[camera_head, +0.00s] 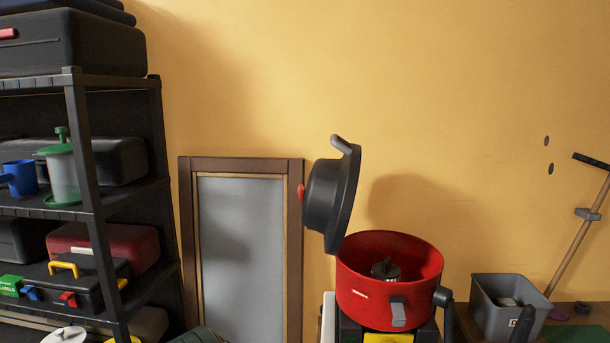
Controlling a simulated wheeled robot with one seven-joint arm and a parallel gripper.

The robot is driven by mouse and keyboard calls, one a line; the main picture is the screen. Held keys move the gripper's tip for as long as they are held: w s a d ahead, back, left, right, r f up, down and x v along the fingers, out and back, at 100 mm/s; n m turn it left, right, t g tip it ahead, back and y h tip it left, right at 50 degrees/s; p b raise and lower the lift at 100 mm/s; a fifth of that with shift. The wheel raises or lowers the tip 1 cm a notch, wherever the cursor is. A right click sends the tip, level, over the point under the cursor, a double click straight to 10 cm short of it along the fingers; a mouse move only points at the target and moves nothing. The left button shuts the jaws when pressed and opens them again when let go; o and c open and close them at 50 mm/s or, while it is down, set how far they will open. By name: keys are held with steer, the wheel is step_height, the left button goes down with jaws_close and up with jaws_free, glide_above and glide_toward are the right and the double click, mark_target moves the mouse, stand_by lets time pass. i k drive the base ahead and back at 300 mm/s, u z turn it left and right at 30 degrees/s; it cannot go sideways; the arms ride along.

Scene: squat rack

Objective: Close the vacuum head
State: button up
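The vacuum has a round red drum (360,285) standing on a dark base at the lower middle right of the head view. Its black head (332,200) is swung up and open, tilted nearly on edge above the drum's left rim, with a grey handle on top and a red knob on its left side. The drum's open top shows a dark fitting inside. A grey latch (397,311) hangs on the drum's front. My gripper is not in view.
A black shelf (110,201) with cases and bottles fills the left side. A framed grey panel (242,255) leans on the yellow wall behind. A grey bin (510,303) stands right of the vacuum, near a leaning wooden-handled tool (580,232). Space above the drum is clear.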

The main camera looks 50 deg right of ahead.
mark_target(330, 188)
steer(key=z, duration=0.85)
steer(key=i, duration=0.75)
steer(key=z, duration=0.85)
steer(key=k, duration=0.5)
steer(key=z, duration=0.25)
steer(key=i, duration=0.6)
steer(key=u, duration=1.25)
